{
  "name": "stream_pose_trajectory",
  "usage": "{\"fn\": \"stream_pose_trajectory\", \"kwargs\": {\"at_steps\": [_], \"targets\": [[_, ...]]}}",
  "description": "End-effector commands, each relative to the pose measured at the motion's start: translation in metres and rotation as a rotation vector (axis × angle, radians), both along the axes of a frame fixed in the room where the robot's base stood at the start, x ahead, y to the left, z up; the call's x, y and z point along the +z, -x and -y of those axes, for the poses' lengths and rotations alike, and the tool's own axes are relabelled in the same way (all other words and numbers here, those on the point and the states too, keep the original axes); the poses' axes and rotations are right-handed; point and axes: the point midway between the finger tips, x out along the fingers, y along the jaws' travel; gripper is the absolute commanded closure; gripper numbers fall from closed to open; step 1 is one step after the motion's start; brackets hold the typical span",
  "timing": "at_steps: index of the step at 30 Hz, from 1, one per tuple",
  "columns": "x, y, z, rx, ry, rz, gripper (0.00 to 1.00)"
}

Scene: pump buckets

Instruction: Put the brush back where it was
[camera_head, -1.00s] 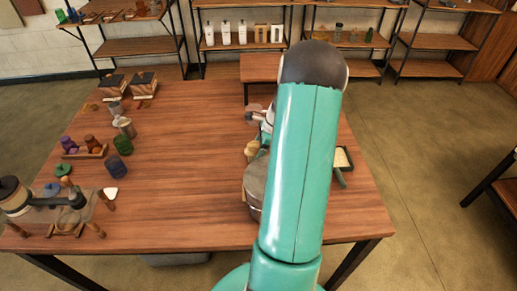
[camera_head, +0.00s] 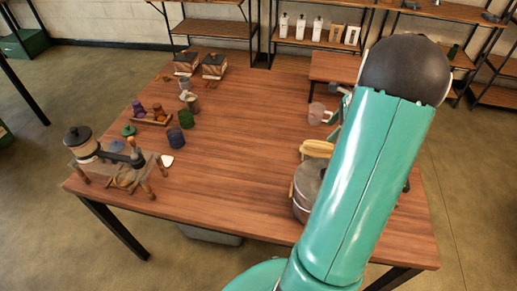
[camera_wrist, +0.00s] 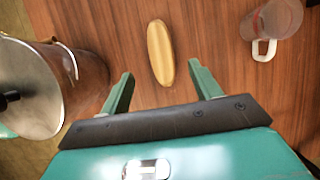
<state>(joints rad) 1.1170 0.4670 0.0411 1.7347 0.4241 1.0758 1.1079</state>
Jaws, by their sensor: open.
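A tan oval wooden piece, apparently the brush (camera_head: 317,148), lies on the table just beyond the metal pot. In the wrist view the brush (camera_wrist: 160,52) lies lengthwise between and ahead of my fingertips; its underside is hidden. My gripper (camera_wrist: 160,70) is open, with one finger on each side and nothing held. I cannot tell how high it is above the table. In the head view my arm hides most of the gripper.
The lidded metal pot (camera_wrist: 30,85) stands close left of my gripper in the wrist view. A clear pinkish mug (camera_wrist: 275,18) stands to the right; it also shows in the head view (camera_head: 316,113). A hand grinder (camera_head: 90,145) stands far left. The table's middle (camera_head: 235,150) is clear.

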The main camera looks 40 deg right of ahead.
Motion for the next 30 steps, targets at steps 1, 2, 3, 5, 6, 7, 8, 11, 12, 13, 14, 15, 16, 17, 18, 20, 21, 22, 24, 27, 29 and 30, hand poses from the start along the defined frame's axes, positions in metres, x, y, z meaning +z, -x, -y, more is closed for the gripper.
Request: {"fn": "stream_pose_trajectory", "kwargs": {"at_steps": [1,2,3,5,6,7,8,11,12,13,14,15,16,17,18,20,21,22,24,27,29,30], "targets": [[0.004,-0.003,-0.005,0.019,0.009,0.003,0.37],[0.007,-0.006,-0.009,0.039,0.019,0.005,0.37],[0.013,-0.012,-0.018,0.077,0.037,0.007,0.37],[0.027,-0.022,-0.037,0.16,0.076,0.016,0.37],[0.038,-0.03,-0.053,0.231,0.109,0.024,0.37],[0.046,-0.035,-0.067,0.293,0.136,0.03,0.37],[0.055,-0.041,-0.082,0.357,0.165,0.037,0.37],[0.083,-0.053,-0.135,0.582,0.266,0.064,0.37],[0.093,-0.056,-0.156,0.673,0.307,0.077,0.37],[0.1,-0.057,-0.172,0.74,0.335,0.086,0.37],[0.107,-0.057,-0.187,0.808,0.365,0.095,0.37],[0.115,-0.057,-0.207,0.895,0.405,0.11,0.37],[0.121,-0.056,-0.222,0.962,0.435,0.12,0.37],[0.126,-0.054,-0.237,1.028,0.464,0.131,0.37],[0.133,-0.051,-0.256,1.116,0.502,0.146,0.37],[0.142,-0.044,-0.284,1.246,0.561,0.17,0.37],[0.147,-0.039,-0.301,1.333,0.601,0.187,0.37],[0.151,-0.034,-0.314,1.397,0.631,0.201,0.37],[0.158,-0.022,-0.341,1.546,0.702,0.233,0.37],[0.164,-0.001,-0.377,1.757,0.806,0.282,0.37],[0.166,0.012,-0.395,1.877,0.869,0.312,0.37],[0.166,0.021,-0.405,1.95,0.907,0.33,0.37]]}}
